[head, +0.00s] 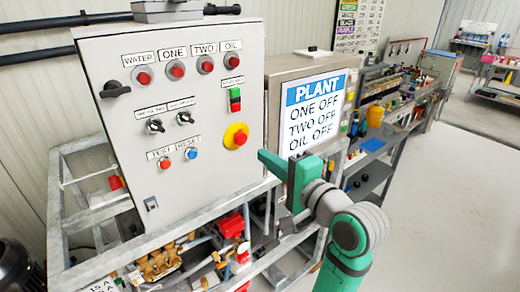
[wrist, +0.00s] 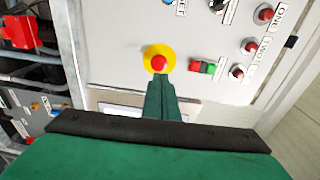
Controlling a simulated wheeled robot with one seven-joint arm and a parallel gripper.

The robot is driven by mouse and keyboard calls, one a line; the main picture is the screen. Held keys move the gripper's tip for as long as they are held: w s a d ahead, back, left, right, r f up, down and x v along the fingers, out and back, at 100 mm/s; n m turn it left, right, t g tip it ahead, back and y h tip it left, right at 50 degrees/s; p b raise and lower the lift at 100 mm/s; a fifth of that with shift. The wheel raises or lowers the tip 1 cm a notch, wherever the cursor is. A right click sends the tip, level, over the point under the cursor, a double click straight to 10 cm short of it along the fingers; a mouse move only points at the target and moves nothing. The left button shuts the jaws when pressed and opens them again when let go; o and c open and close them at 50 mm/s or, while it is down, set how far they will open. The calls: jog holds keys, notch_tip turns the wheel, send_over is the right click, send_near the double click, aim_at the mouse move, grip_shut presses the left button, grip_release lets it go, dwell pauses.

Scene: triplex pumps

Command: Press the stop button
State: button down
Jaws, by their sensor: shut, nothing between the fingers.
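A grey control panel (head: 200,200) carries a red mushroom button on a yellow disc (head: 236,136), at its lower right. In the wrist view this red button on its yellow disc (wrist: 159,57) is just beyond my fingertips. My gripper (head: 265,157) is green, shut and empty, to the right of and below the disc in the head view. In the wrist view its joined fingertips (wrist: 158,79) overlap the disc's lower edge; I cannot tell whether they touch it. A green and red push-button pair (head: 235,99) sits above the disc, with a label too small to read.
Round red buttons or lamps (head: 177,69) line the panel's top, above black switches (head: 155,126). Red and blue buttons (head: 191,154) sit lower left. A display reading PLANT, ONE OFF, TWO OFF, OIL OFF (head: 313,110) stands right, behind my arm. Metal frame rails (head: 190,235) run below.

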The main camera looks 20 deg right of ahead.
jog(key=shift+d+v, duration=0.1)
jog(key=shift+v, duration=1.2)
jog(key=shift+d+v, duration=0.15)
jog(key=shift+v, duration=1.15)
jog(key=shift+w+f, duration=0.1)
jog(key=shift+w, duration=0.1)
jog(key=a+f+h, duration=0.2)
jog(key=a+f, duration=0.1)
jog(key=f, duration=0.9)
jog(key=a+f+h, duration=0.3)
jog(key=f, duration=0.9)
jog(key=s+a+f+n+g+h, duration=0.1)
jog(key=s+a+f+n+h, duration=0.3)
jog(key=s+f, duration=0.7)
jog(key=s+a+f+n+y, duration=0.2)
jog(key=s+a+n, duration=0.3)
jog(key=s, duration=0.6)
jog(key=s+a+f+n+y, duration=0.1)
jog(key=s+a+n, duration=0.4)
jog(key=s, duration=0.7)
jog(key=shift+s+f+n+y, duration=0.2)
jog(key=shift+f+n+y, duration=0.2)
jog(key=shift+f, duration=0.15)
jog(key=shift+d, duration=0.1)
